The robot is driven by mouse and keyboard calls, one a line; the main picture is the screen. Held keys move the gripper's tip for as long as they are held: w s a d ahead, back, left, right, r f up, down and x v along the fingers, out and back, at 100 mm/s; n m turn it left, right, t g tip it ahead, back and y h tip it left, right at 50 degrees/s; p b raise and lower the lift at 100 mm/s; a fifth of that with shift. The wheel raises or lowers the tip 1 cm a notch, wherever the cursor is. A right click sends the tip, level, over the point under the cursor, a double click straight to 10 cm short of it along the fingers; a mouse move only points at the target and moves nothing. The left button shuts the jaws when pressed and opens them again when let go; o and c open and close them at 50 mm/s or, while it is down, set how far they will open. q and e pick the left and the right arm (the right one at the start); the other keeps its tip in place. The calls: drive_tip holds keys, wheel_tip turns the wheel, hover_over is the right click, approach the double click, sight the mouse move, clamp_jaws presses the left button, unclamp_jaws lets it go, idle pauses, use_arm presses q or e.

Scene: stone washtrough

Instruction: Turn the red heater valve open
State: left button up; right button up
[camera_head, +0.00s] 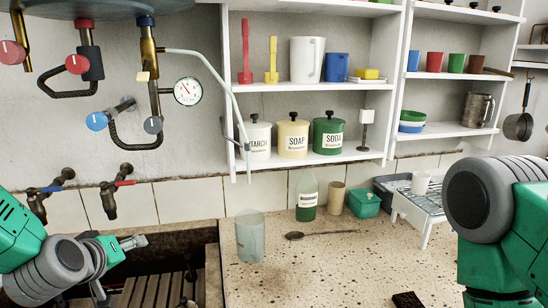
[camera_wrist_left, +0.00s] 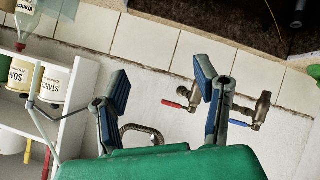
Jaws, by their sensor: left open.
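Two red round knobs show at the upper left of the head view: one (camera_head: 12,52) at the left edge, the other (camera_head: 77,64) on a pipe with a dark braided hose. I cannot tell which is the heater valve. A wall tap with a red lever (camera_head: 124,183) is lower down; its lever also shows in the left wrist view (camera_wrist_left: 175,105). My left gripper (camera_head: 122,268) is open and empty over the trough, below the taps and well apart from the knobs. Its spread fingers (camera_wrist_left: 162,83) fill the middle of the wrist view. My right gripper is out of view.
A blue knob (camera_head: 97,121), a pressure gauge (camera_head: 188,91) and a blue-lever tap (camera_head: 40,190) are near the red knobs. A clear cup (camera_head: 250,238) stands on the speckled counter (camera_head: 300,270) beside the trough. Shelves with canisters (camera_head: 292,137) are behind.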

use_arm(q)
drive_tip(key=s+d+f+m+g+b, duration=0.1)
drive_tip(key=s+f+m+g, duration=0.15)
drive_tip(key=s+f, duration=0.7)
drive_tip(key=s+d+f+m+g+b, duration=0.1)
drive_tip(key=s+d+f+m+g, duration=0.15)
drive_tip(key=s+f, duration=0.75)
drive_tip(key=s+f+m+g+b, duration=0.1)
drive_tip(key=s+f+g, duration=0.4)
drive_tip(key=s+f, duration=0.7)
drive_tip(key=shift+s+a+m+g+h+b, duration=0.3)
drive_tip(key=shift+s+m+h+b, duration=0.1)
drive_tip(key=shift+s+m, duration=0.5)
drive_tip(key=shift+w, duration=0.2)
